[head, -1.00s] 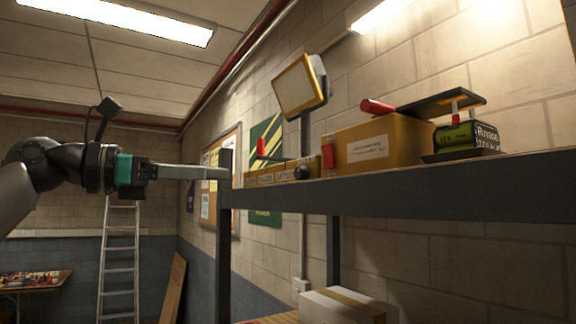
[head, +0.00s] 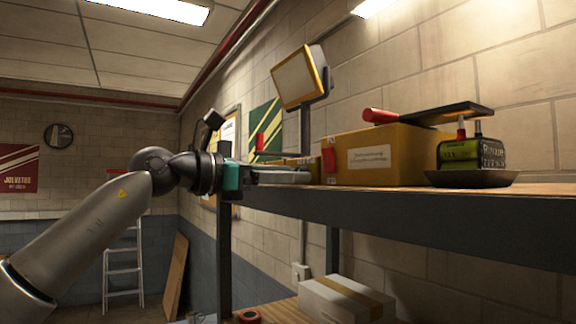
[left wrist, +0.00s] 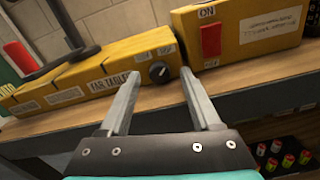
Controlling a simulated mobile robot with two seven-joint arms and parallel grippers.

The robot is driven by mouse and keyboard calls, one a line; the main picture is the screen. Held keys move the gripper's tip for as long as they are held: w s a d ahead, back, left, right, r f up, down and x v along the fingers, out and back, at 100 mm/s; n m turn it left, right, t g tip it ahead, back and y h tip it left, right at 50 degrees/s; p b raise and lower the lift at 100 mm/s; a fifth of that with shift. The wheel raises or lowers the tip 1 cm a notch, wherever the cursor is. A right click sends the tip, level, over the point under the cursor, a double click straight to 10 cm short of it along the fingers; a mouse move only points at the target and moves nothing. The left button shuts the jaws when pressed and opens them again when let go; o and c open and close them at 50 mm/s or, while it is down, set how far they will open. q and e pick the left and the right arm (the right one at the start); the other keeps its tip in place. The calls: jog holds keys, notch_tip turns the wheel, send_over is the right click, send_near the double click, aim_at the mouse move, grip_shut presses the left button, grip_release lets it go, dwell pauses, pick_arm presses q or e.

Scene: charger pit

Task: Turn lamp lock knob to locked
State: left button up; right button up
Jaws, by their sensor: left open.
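The lamp lock knob (left wrist: 159,71) is a small dark round knob with a light mark, on the front of a yellow labelled base (left wrist: 90,80) on the shelf. My left gripper (left wrist: 158,84) is open, and its two fingers stand on either side of the knob in the left wrist view. I cannot tell whether they touch it. In the head view the left gripper (head: 308,177) reaches in from the left at shelf height and hides the knob. The lamp (head: 301,79) stands upright on its post above the base. My right gripper is not in view.
A larger yellow box (head: 395,156) with a red switch stands right of the base, close to the right finger. A battery in a dark tray (head: 470,178) is further right. The shelf edge (head: 430,215) runs below the gripper. A red lever (left wrist: 22,57) stands at the left.

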pick_arm(q)
jog(key=shift+w+d, duration=0.15)
jog(key=shift+d, duration=0.05)
jog(key=shift+f, duration=0.1)
grip_shut()
dwell(0.4)
